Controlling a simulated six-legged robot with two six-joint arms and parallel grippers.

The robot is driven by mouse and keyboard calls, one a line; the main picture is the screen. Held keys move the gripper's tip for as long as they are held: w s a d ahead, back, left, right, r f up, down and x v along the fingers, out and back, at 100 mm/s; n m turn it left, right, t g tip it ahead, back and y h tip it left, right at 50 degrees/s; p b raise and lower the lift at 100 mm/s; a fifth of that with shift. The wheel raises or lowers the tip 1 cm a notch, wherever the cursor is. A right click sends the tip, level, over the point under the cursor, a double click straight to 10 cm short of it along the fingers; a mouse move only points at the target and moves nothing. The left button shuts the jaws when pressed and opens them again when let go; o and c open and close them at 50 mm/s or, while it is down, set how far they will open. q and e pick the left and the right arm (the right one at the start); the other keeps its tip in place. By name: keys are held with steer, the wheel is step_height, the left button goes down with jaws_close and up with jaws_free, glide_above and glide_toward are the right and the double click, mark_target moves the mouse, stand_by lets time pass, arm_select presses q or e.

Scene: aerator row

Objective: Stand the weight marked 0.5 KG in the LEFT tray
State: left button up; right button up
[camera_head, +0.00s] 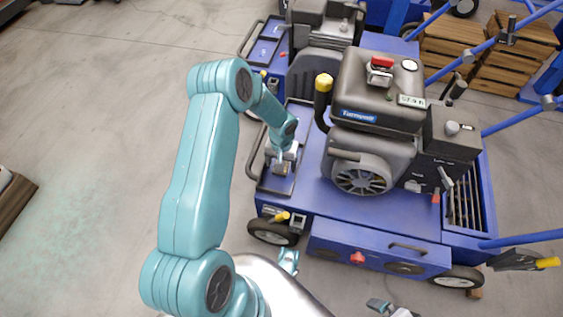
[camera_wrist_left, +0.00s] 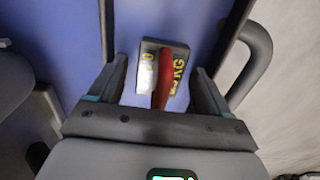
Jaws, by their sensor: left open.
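A dark weight with a red handle (camera_wrist_left: 162,80) and yellow lettering is in the left wrist view. I can read "KG", but the number is partly hidden by the handle. My left gripper (camera_wrist_left: 160,95) is open, with one finger on each side of the weight and gaps visible beside it. In the head view my left gripper (camera_head: 284,160) reaches down over the dark tray (camera_head: 270,184) at the left end of the nearer blue aerator. The weight is mostly covered by the gripper there.
The nearer aerator (camera_head: 385,220) carries a dark engine (camera_head: 375,90) close right of my left forearm. A yellow-tipped lever (camera_head: 323,84) and a black tube handle (camera_head: 252,155) are near the tray. A second aerator stands behind. Wooden crates (camera_head: 450,40) are at the back right.

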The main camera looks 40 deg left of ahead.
arm_select(q)
step_height(320, 180, up, 12)
steer(key=p, duration=0.4)
steer(key=s+d+f+m+h, duration=0.1)
steer(key=s+d+f, duration=0.1)
steer(key=d, duration=0.5)
steer(key=s+d+f+m+h, duration=0.1)
steer(key=s+d, duration=0.3)
steer(key=d, duration=0.4)
steer(key=s+d+f+m+h, duration=0.1)
steer(key=s+d+f+h, duration=0.1)
steer(key=d, duration=0.5)
steer(key=shift+s+d+f, duration=0.25)
steer(key=shift+s+f, duration=0.45)
steer(key=shift+s, duration=0.2)
steer(key=s+d, duration=0.4)
steer(key=s, duration=0.3)
steer(key=shift+m, duration=0.4)
